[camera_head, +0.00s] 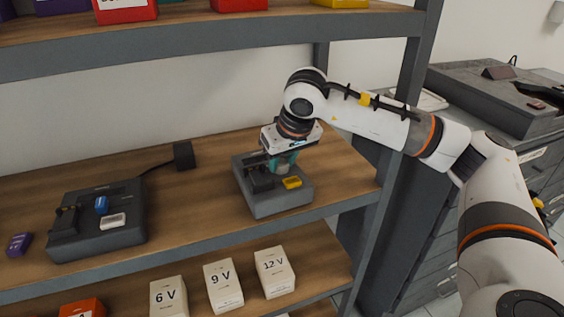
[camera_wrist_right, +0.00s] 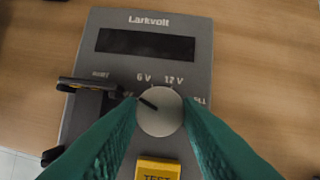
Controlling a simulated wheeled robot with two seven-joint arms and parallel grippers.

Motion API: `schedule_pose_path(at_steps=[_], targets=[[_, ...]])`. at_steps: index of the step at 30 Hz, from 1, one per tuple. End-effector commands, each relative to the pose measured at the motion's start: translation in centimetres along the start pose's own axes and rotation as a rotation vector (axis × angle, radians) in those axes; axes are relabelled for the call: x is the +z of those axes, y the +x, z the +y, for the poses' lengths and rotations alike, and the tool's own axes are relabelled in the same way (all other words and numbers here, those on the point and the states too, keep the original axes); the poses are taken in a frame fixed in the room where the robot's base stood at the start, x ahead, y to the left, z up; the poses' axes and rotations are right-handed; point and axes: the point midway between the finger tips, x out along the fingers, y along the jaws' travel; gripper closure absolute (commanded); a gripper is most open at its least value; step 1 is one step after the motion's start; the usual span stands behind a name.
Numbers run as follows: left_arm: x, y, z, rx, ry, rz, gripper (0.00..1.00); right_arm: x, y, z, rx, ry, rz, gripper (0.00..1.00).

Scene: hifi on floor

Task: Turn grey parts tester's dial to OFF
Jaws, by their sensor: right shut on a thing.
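The grey parts tester (camera_head: 282,206) sits on the middle shelf in the head view. In the right wrist view the tester (camera_wrist_right: 198,62) shows a dark blank screen, a yellow TEST button (camera_wrist_right: 158,170) and a round grey dial (camera_wrist_right: 160,118). The dial's black mark points to the upper left. Labels 6 V and 12 V stand above it; labels to the left and right are partly hidden. My right gripper (camera_wrist_right: 160,108) points down with its green fingers shut on the dial's two sides. My left gripper is not in view.
A darker device (camera_head: 125,236) with a blue knob stands left on the same shelf, with a black plug block (camera_head: 184,155) behind it. A purple box (camera_head: 19,244) lies far left. White voltage boxes (camera_head: 224,287) stand below. The shelf above (camera_head: 200,50) overhangs; a shelf post (camera_head: 408,90) stands right.

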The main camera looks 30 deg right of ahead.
Motion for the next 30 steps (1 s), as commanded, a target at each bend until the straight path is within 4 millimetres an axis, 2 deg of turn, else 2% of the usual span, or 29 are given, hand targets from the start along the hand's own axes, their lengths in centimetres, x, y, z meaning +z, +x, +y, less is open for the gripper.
schedule_pose_path(at_steps=[9,22,23,24,27,30], targets=[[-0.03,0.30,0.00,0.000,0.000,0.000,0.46,0.04,-0.03,-0.12,0.031,-0.074,0.000,0.91],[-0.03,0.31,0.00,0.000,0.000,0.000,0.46,0.05,-0.05,-0.10,0.034,-0.083,-0.001,0.91],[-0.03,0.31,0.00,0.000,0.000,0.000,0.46,0.05,-0.05,-0.09,0.034,-0.083,-0.001,0.65],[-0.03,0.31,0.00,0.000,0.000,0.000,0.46,0.05,-0.05,-0.09,0.034,-0.083,-0.001,0.58],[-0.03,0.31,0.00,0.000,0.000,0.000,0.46,0.04,-0.04,-0.09,0.034,-0.083,0.000,0.46],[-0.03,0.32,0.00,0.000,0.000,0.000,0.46,0.03,-0.02,-0.06,0.034,-0.083,0.000,0.46]])
